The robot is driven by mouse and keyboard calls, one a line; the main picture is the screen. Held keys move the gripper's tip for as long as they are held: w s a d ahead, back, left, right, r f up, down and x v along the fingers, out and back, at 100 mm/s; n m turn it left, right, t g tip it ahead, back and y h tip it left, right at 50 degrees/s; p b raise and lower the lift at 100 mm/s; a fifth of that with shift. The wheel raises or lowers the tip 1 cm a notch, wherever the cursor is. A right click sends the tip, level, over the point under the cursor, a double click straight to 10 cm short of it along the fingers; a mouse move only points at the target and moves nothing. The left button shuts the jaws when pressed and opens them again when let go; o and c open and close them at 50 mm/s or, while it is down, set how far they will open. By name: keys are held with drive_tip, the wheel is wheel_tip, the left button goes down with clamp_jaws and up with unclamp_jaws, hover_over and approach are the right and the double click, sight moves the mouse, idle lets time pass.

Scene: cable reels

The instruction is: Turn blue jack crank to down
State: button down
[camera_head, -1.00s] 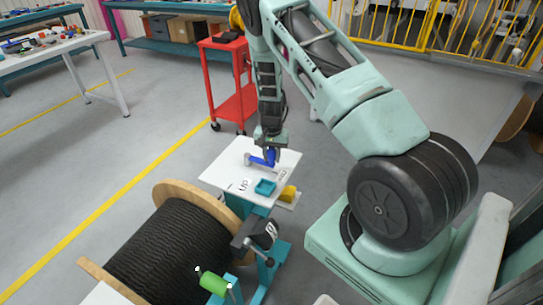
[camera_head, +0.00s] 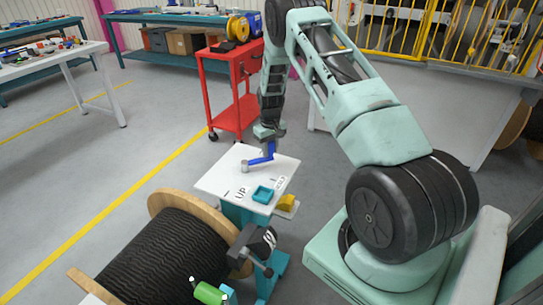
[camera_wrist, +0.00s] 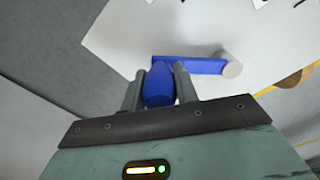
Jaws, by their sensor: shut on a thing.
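The blue jack crank (camera_head: 260,160) is on the white top plate (camera_head: 213,181) of a teal stand. Its arm runs from a grey hub (camera_head: 245,166) toward the upper right, away from the "UP" label (camera_head: 242,193). A second label (camera_head: 280,183) is at the plate's right side, too small to read surely. My gripper (camera_head: 268,141) points down at the crank's outer end. In the wrist view my gripper (camera_wrist: 159,88) is shut on the crank's blue handle (camera_wrist: 159,85), one finger on each side. The crank arm (camera_wrist: 203,66) and hub (camera_wrist: 229,64) show there too.
A cable reel (camera_head: 165,260) and a green handle (camera_head: 209,293) are in front. A red cart (camera_head: 232,95) stands behind. Grey floor is open on the left.

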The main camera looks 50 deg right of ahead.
drive_tip(key=shift+w+d+n, duration=0.4)
drive_tip(key=shift+w+n, duration=0.45)
drive_tip(key=shift+n, duration=0.05)
drive_tip(key=w+n+b, duration=0.1)
drive_tip(key=w+n, duration=0.1)
drive_tip(key=shift+w+d+n, duration=0.15)
drive_tip(key=shift+w+n, duration=0.05)
drive_tip(key=shift+n, duration=0.2)
drive_tip(key=shift+w+n+b, duration=0.3)
drive_tip(key=shift+w+n, duration=0.65)
drive_tip(key=shift+n, duration=0.15)
drive_tip(key=shift+w+a+n, duration=0.3)
drive_tip(key=shift+w+n, duration=0.6)
drive_tip(key=shift+n, duration=0.2)
drive_tip(key=shift+r, duration=0.1)
drive_tip(key=c, duration=1.1)
unclamp_jaws()
drive_tip(key=shift+o, duration=0.2)
wheel_tip(320, 180, up, 17)
drive_tip(key=shift+r, duration=0.15)
